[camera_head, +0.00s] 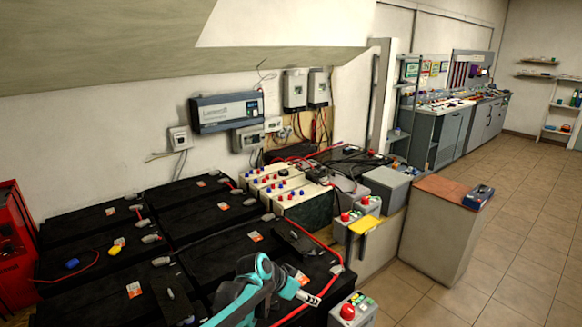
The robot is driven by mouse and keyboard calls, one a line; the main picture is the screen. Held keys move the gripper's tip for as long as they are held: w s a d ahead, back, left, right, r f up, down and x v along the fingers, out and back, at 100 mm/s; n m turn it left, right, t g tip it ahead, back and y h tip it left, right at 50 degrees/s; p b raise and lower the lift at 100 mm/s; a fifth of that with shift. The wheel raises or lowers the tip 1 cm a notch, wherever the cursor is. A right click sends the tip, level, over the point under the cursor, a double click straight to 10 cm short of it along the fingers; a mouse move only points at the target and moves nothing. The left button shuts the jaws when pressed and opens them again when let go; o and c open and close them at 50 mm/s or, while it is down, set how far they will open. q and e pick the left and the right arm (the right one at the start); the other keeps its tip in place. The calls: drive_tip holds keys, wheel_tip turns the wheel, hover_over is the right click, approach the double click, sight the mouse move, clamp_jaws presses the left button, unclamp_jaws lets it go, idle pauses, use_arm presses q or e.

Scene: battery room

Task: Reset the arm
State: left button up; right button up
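One teal and black arm of mine (245,292) comes up from the bottom edge, left of the middle, and bends to the right; I take it as my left arm. Its pale grey end, my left gripper (308,297), hangs over the front right of the black batteries, near a grey box with a red button (350,310). The gripper is small here, and I cannot tell whether its fingers are open or shut. I see nothing held in it. My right arm and gripper are not in view.
Large black batteries (205,195) fill the lower left. White batteries (305,203) stand behind them. More red-button boxes (348,222) and a yellow plate (366,226) are to the right. A cabinet with a brown top (445,188) stands farther right. The tiled floor (510,255) beyond is clear.

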use_arm(q)
drive_tip(key=s+a+r+n+t+y, duration=0.1)
drive_tip(key=s+a+r+n+y, duration=0.2)
drive_tip(key=s+a, duration=0.45)
drive_tip(key=s+a+r+n+t, duration=0.1)
drive_tip(key=s+a+r+n, duration=0.1)
drive_tip(key=s+a+r, duration=0.35)
drive_tip(key=s+a+f+n+y, duration=0.1)
drive_tip(key=s+a+f+n, duration=0.1)
drive_tip(key=s+a, duration=0.2)
drive_tip(key=s+a+f+n+y, duration=0.2)
drive_tip(key=s+a, duration=0.3)
drive_tip(key=s, duration=0.6)
drive_tip(key=shift+f, duration=0.15)
drive_tip(key=shift+s+d, duration=0.1)
